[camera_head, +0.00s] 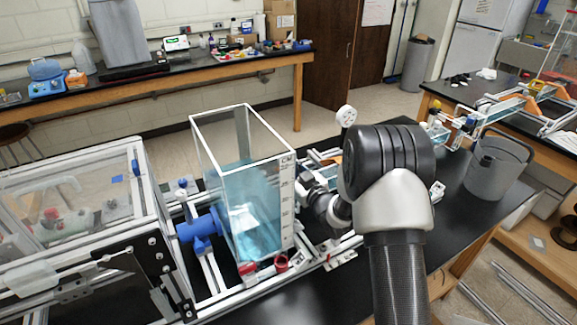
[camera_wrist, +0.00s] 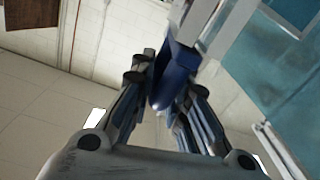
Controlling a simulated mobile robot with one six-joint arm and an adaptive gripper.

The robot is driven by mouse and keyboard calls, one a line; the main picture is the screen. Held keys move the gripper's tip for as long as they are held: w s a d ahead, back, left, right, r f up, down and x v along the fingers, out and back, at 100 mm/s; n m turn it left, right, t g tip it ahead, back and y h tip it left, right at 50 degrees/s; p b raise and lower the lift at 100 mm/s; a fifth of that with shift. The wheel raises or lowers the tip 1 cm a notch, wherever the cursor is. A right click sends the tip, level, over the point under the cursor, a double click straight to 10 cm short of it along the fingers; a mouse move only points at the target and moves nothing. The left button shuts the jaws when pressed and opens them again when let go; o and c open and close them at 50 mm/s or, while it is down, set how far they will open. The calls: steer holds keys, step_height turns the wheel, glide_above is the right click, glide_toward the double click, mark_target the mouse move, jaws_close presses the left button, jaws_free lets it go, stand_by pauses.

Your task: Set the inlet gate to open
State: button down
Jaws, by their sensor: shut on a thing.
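In the wrist view a dark blue handle-like part (camera_wrist: 177,72) stands between the two fingers of my gripper (camera_wrist: 166,84), which is shut on it. It joins a pale, blurred bar above it. I cannot tell from its shape whether it is the inlet gate's handle or how far the gate is open. In the head view a clear tank (camera_head: 215,150) with white edges and blue water (camera_head: 258,215) stands on the bench. My arm reaches down just right of the tank, and my fingertips and the held part cannot be made out there.
A blue pipe fitting (camera_head: 199,227) sits left of the tank. A framed clear box (camera_head: 60,180) is farther left. A red cup-like part (camera_head: 281,262) is at the tank's front. A grey bin (camera_head: 497,168) stands right of my arm. Bare black bench (camera_head: 330,295) shows in front.

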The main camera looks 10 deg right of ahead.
steer(key=r+p, duration=0.1)
steer(key=r, duration=0.4)
steer(key=shift+d+r, duration=0.1)
steer(key=shift+d, duration=0.1)
steer(key=shift+w, duration=0.1)
steer(key=c, duration=1.7)
jaws_free()
steer(key=shift+d, duration=0.1)
steer(key=shift+o, duration=0.5)
steer(key=shift+f, duration=0.2)
steer(key=v, duration=1.2)
